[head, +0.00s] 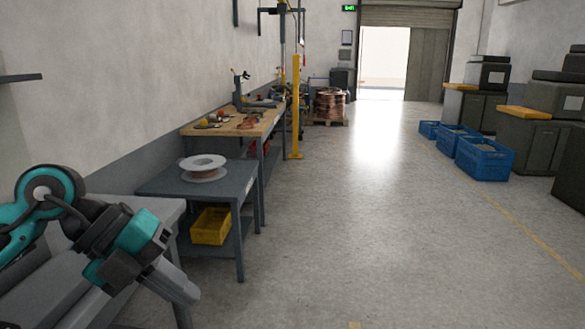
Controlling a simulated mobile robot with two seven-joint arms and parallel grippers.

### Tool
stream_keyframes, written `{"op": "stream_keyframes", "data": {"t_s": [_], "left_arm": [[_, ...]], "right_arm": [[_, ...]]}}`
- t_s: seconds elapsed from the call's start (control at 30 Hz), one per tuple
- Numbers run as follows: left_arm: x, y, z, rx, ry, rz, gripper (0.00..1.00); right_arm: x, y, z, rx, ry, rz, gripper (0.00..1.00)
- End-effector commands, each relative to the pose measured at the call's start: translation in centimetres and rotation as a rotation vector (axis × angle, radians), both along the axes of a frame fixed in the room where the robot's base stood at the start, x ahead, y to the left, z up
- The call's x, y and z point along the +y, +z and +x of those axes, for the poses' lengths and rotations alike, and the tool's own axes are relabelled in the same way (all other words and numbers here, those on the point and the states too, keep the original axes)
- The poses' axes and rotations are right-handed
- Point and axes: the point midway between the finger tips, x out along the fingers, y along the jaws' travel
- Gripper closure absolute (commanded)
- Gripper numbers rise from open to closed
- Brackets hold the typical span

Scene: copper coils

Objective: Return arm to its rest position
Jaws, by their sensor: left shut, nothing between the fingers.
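My left arm comes in at the lower left of the head view, teal and dark grey. Its gripper (178,282) is shut and empty, pointing down and to the right beside the grey table nearest me. It touches no object that I can see. My right gripper is not in view.
A white spool (204,163) lies on a dark table (150,184), with a yellow bin (211,227) on its lower shelf. A wooden workbench (225,129) stands behind. Blue crates (485,160) and dark cabinets (555,155) line the right. The middle floor (345,220) is clear.

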Motion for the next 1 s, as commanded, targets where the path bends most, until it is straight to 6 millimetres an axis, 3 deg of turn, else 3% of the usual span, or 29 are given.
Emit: {"op": "stream_keyframes", "data": {"t_s": [0.1,0.27,0.4,0.53,0.67,0.77,0.9,1.0], "left_arm": [[-4.8,0.2,-1.8,0.059,-0.084,-0.295,1.00],[-9.1,2.3,-2.8,0.128,-0.046,-0.765,1.00],[-9.4,3.5,-1.3,0.186,0.165,-1.137,1.00],[-7.2,1.7,1.2,0.249,0.497,-1.383,1.00],[-3.8,-3.9,2.9,0.330,0.920,-1.496,1.00],[-1.0,-10.3,2.2,0.415,1.275,-1.475,1.00],[1.6,-19.3,-1.9,0.556,1.693,-1.325,1.00],[2.4,-23.8,-5.4,0.646,1.885,-1.201,1.00]], "right_arm": [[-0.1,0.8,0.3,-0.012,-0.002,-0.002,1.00],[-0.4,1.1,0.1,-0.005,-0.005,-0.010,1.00],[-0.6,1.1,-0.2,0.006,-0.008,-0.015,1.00],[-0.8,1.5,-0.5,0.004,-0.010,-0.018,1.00],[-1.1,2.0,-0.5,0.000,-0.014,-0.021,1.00],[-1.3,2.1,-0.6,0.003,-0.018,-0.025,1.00],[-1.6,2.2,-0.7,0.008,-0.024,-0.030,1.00],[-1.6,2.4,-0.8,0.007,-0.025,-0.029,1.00]]}}
